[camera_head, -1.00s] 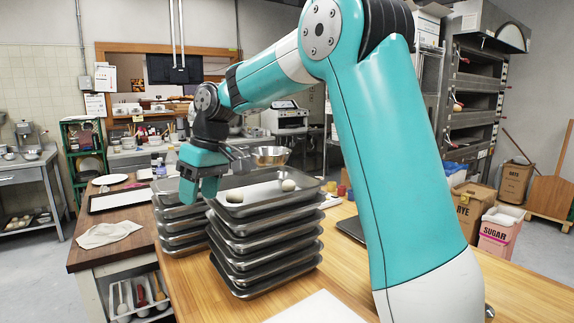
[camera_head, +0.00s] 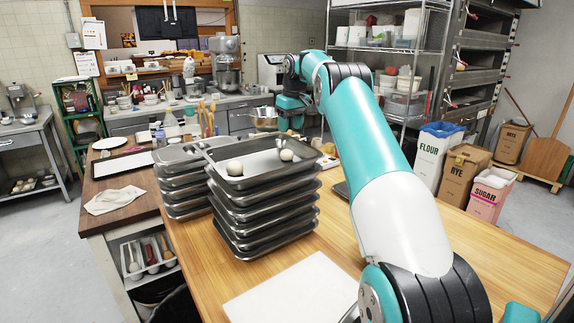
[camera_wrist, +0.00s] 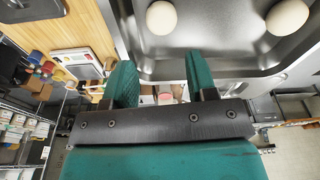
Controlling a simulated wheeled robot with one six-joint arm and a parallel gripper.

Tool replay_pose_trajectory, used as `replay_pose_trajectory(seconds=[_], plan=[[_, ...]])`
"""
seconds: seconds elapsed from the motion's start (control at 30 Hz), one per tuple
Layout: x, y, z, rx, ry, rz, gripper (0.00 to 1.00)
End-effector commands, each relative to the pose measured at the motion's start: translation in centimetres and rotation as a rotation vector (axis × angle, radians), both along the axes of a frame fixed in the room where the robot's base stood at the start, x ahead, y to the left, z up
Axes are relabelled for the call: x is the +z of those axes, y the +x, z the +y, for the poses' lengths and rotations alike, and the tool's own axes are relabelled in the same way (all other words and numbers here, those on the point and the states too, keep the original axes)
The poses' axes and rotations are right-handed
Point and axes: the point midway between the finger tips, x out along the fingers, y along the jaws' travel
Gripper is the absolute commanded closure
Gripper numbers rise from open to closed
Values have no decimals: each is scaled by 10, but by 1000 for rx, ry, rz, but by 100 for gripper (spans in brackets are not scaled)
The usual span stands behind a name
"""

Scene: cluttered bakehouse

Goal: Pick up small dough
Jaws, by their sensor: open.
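Two pale round doughs lie apart in the top tray (camera_head: 250,184) of a dark metal tray stack. The smaller-looking dough (camera_head: 286,155) is toward the right; in the wrist view it is the left ball (camera_wrist: 161,17). The bigger-looking dough (camera_head: 235,167) is at the left in the head view and right in the wrist view (camera_wrist: 287,17). My gripper (camera_head: 286,121) is beyond the far right of the stack. In the wrist view its teal fingers (camera_wrist: 160,82) stand apart with nothing between them, near the tray's rim, clear of both doughs.
A second tray stack (camera_head: 180,190) stands close at the left. A white board (camera_head: 290,290) lies on the wooden table in front. The table's right part is bare. Flour (camera_head: 435,155), rye and sugar bins stand on the floor at right.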

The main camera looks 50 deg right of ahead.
Motion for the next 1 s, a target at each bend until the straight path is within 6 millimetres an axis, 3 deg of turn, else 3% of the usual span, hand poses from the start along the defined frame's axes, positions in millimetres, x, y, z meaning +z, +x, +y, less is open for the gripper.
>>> replay_pose_trajectory(seconds=[0.03,0.1,0.43,0.7,1.0], plan=[[-15,2,1,1,2,0,48],[-27,4,1,0,1,1,48],[-53,8,1,1,2,2,48],[-90,12,1,1,1,1,48],[-98,13,1,1,-1,-2,48]])
